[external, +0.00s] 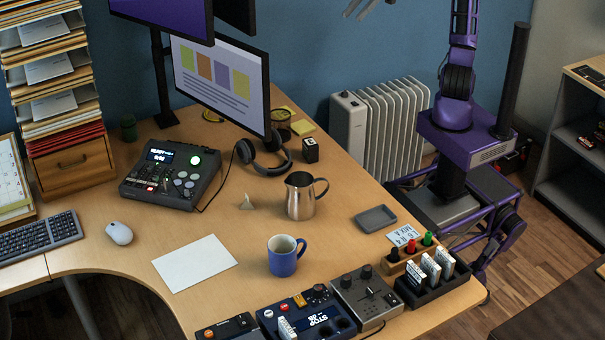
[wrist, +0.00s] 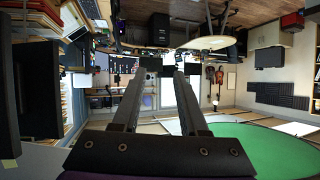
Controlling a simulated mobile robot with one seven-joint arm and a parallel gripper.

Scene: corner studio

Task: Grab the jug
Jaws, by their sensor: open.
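The jug (external: 300,196) is a brushed-metal pitcher standing upright on the wooden desk, its handle towards the right. My gripper (external: 354,14) shows only in part at the top edge of the external view, high above the desk and well apart from the jug. In the wrist view my gripper (wrist: 167,70) has its two fingers apart with nothing between them. The jug cannot be made out in the wrist view, which looks out across the room.
A blue mug (external: 283,257) stands in front of the jug. Headphones (external: 264,158) and a monitor (external: 222,84) are behind it. A grey tray (external: 375,218) lies to its right. Pedals (external: 306,315) and a card rack (external: 425,280) line the front edge.

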